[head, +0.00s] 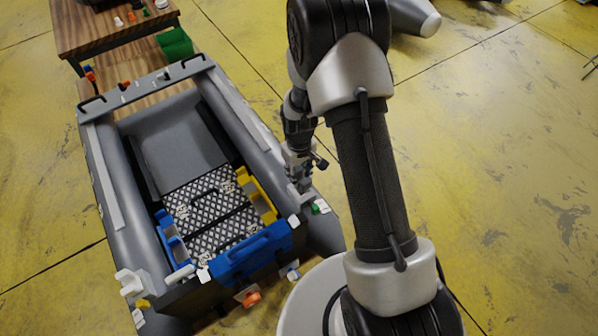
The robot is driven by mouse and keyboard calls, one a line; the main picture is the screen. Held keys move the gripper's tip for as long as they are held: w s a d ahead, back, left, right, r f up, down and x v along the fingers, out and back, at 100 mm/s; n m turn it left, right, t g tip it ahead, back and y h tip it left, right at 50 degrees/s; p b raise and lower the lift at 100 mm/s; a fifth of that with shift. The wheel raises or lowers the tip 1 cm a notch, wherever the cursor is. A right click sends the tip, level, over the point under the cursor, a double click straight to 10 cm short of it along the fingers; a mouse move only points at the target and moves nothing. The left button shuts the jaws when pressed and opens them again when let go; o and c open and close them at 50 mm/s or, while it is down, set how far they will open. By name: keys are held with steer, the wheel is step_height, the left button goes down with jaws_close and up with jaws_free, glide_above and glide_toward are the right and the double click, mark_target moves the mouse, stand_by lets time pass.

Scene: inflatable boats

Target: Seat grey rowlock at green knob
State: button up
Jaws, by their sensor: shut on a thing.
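The green knob (315,209) sits on the boat's right tube, low in the head view, beside a small white fitting (323,206). My gripper (300,180) points down just above and left of this knob, over the right tube. It is shut on a small light-grey piece, the grey rowlock (302,187), which is mostly hidden by the fingers. I cannot tell whether the rowlock touches the mount by the knob or hangs just above it.
The grey inflatable boat (109,203) holds a patterned floor panel (205,197) and a blue transom board (246,256). A white fitting (130,282) with a yellow knob (143,303) is on its left tube. A wooden table (95,35) and green bin (175,43) stand behind.

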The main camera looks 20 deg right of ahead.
steer(key=shift+f+b, duration=1.15)
steer(key=shift+f, duration=0.25)
steer(key=o, duration=1.2)
steer(key=shift+r, duration=0.1)
step_height(320, 180, up, 12)
steer(key=shift+r, duration=0.1)
steer(key=s+r+m+t, duration=0.1)
steer(key=s+r, duration=0.3)
steer(key=r, duration=0.4)
steer(key=s+r+m+t, duration=0.1)
steer(key=s+r, duration=0.4)
steer(key=r, duration=0.4)
steer(key=s+r+t, duration=0.1)
steer(key=s, duration=0.3)
steer(key=s+r+m+b, duration=0.1)
steer(key=s+r, duration=0.1)
steer(key=s, duration=0.3)
steer(key=s+r+t, duration=0.1)
steer(key=s+r, duration=0.1)
steer(key=s, duration=0.2)
steer(key=shift+s+d+m+t+b, duration=0.25)
steer(key=shift+s+m+t+b, duration=0.05)
steer(key=shift+s+b, duration=0.1)
